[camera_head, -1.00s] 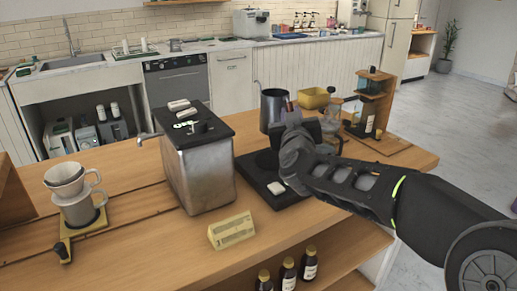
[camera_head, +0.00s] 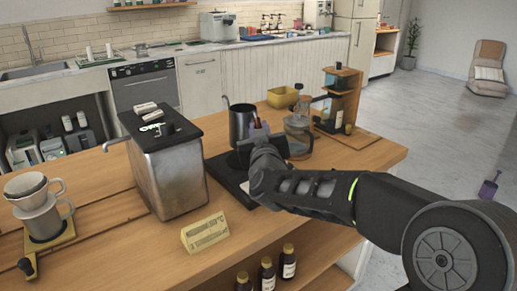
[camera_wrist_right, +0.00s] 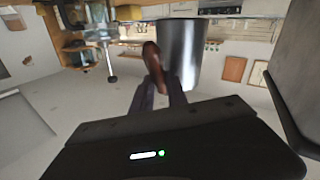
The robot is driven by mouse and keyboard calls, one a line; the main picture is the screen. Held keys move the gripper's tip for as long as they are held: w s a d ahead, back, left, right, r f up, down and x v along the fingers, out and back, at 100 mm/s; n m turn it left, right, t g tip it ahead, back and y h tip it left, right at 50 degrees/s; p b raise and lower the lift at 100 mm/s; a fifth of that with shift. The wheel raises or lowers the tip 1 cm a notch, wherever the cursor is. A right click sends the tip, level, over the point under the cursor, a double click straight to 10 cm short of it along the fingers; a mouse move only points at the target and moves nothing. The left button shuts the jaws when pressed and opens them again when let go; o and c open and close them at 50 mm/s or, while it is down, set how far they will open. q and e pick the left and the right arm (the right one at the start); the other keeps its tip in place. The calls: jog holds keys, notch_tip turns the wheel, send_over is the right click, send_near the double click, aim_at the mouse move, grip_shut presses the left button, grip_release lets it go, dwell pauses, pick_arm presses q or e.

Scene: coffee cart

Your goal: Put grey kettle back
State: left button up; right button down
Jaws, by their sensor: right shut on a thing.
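The grey kettle (camera_head: 240,122), a metal pitcher with a thin spout and a brown handle, is at the back part of the black flat base (camera_head: 222,172) on the wooden cart. I cannot tell whether its bottom touches the base. My right gripper (camera_head: 262,137) is shut on the kettle's handle, on the near right side. In the right wrist view the kettle (camera_wrist_right: 185,50) fills the upper middle, and the brown handle (camera_wrist_right: 153,62) sits between the fingers of the gripper (camera_wrist_right: 163,92). The arm hides part of the base. My left gripper is not in view.
A metal box with a black top (camera_head: 172,172) stands left of the base. A glass pot (camera_head: 298,136) and wooden shelf stand (camera_head: 340,100) are close on the right. A yellow bin (camera_head: 283,97) is behind. A card sign (camera_head: 204,233) and pour-over stand are nearer.

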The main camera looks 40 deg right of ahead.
jog(key=shift+r, duration=0.15)
jog(key=shift+f+b, duration=0.6)
jog(key=shift+f, duration=1.9)
jog(key=c, duration=1.8)
grip_release()
jog(key=shift+f, duration=0.2)
jog(key=o, duration=0.5)
